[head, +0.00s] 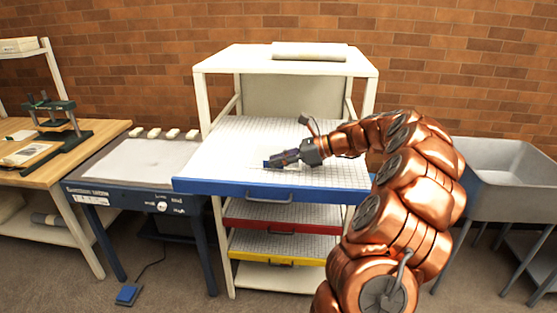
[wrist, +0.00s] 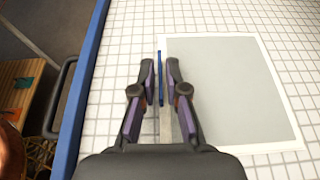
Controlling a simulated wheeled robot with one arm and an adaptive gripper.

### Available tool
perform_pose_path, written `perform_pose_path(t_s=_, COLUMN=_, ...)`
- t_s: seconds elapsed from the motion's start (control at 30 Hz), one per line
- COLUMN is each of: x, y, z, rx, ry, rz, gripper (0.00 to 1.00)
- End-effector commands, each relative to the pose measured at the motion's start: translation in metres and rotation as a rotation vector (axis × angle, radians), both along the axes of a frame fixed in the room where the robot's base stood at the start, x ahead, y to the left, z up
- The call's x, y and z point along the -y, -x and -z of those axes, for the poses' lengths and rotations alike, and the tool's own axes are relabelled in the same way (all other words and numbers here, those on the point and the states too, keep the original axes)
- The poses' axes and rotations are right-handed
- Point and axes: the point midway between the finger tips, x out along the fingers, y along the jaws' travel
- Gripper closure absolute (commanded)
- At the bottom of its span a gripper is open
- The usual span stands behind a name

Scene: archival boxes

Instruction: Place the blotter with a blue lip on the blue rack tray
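The blotter (wrist: 225,85) is a flat grey sheet with a white border, lying on the white gridded surface of the blue rack tray (wrist: 85,85). Its narrow blue lip (wrist: 160,65) stands along its left edge in the wrist view. My gripper (wrist: 160,76) is open, with one finger on each side of the lip and a gap visible between them. In the head view my gripper (head: 268,163) is low over the blue tray (head: 235,190), which is the top tray and juts out at the front. The blotter is hard to make out there.
A red tray (head: 265,227) and a yellow tray (head: 265,258) sit below in the rack (head: 205,70). A table with a pale top (head: 140,158) stands at the left, a grey sink (head: 505,180) at the right. The blue tray is otherwise clear around the blotter.

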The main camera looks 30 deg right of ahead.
Motion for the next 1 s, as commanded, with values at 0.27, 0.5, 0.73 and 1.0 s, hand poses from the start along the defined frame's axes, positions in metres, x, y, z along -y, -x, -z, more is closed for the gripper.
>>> perform_pose_path(t_s=0.27, x=0.0, y=0.0, z=0.0, rx=0.0, ry=0.0, rz=0.0, gripper=0.69)
perform_pose_path(t_s=0.5, x=0.001, y=0.001, z=-0.002, rx=0.0, ry=0.0, rz=0.001, gripper=0.69)
perform_pose_path(t_s=0.73, x=0.024, y=0.02, z=-0.013, rx=0.001, ry=0.003, rz=0.004, gripper=0.69)
perform_pose_path(t_s=1.0, x=0.058, y=0.051, z=-0.033, rx=0.003, ry=0.002, rz=0.003, gripper=0.69)
